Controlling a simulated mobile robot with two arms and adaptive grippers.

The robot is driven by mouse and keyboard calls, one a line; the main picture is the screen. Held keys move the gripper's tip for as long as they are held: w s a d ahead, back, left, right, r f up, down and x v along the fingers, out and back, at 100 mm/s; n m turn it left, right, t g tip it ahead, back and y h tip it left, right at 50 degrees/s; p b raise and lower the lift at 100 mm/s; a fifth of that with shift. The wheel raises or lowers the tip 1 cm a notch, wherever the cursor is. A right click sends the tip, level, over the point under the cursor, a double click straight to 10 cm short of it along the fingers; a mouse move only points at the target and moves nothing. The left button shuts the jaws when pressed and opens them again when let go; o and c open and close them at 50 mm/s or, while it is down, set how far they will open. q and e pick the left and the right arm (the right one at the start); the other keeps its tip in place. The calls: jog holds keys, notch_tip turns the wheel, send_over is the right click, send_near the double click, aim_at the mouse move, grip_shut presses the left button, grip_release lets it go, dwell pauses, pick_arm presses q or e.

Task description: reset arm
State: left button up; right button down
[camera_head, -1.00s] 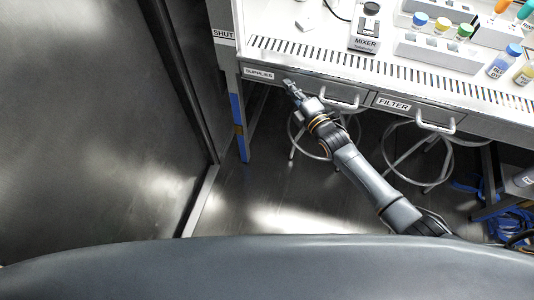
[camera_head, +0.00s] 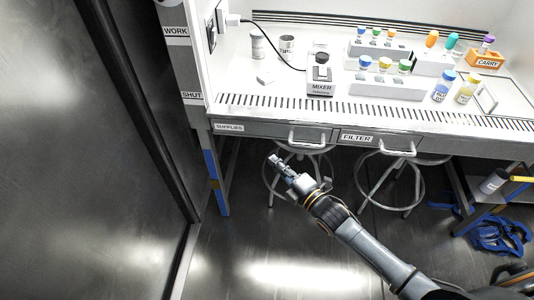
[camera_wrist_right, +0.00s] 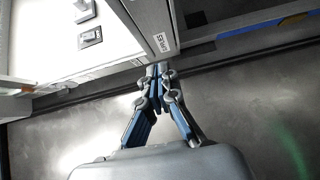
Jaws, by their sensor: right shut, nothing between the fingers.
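My right arm comes in from the lower right in the head view. Its gripper (camera_head: 277,163) is shut and empty, in front of and below the bench's drawers, apart from them. In the right wrist view the gripper (camera_wrist_right: 158,72) also shows, its fingertips together near the labelled edge of the bench. The supplies drawer (camera_head: 262,131) and the filter drawer (camera_head: 379,139) look closed. My left gripper is not in view.
The white bench (camera_head: 225,101) carries a mixer (camera_head: 320,89), vial racks (camera_head: 385,90) and bottles. Two stools (camera_head: 390,190) stand under it. Blue straps (camera_head: 500,237) lie on the floor at the right. A dark metal panel (camera_head: 80,170) fills the left. Open floor lies between.

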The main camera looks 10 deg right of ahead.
jog(key=s+d+f+m+g+h+p, duration=0.1)
jog(key=s+d+f+m+g+h, duration=0.25)
jog(key=f, duration=0.65)
jog(key=s+d+f+m+g+h, duration=0.1)
jog(key=s+d+f+m, duration=0.25)
jog(key=s+f, duration=0.45)
jog(key=s+d+f+m+g+h+p, duration=0.1)
jog(key=s+d+f+m+g+h, duration=0.3)
jog(key=f, duration=0.7)
pick_arm(q)
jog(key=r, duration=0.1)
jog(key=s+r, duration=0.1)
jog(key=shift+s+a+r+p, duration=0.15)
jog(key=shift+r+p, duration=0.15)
jog(key=shift+p, duration=0.1)
pick_arm(e)
jog(key=s+f+m+g, duration=0.2)
jog(key=s+f+m, duration=0.1)
jog(key=s, duration=0.7)
jog(key=s+f+m+g, duration=0.2)
jog(key=s+f, duration=0.3)
jog(key=s, duration=0.6)
jog(key=s+f+m+g, duration=0.2)
jog(key=s+f+m, duration=0.3)
jog(key=s, duration=0.5)
jog(key=shift+s+a, duration=0.2)
jog(key=shift+g, duration=0.25)
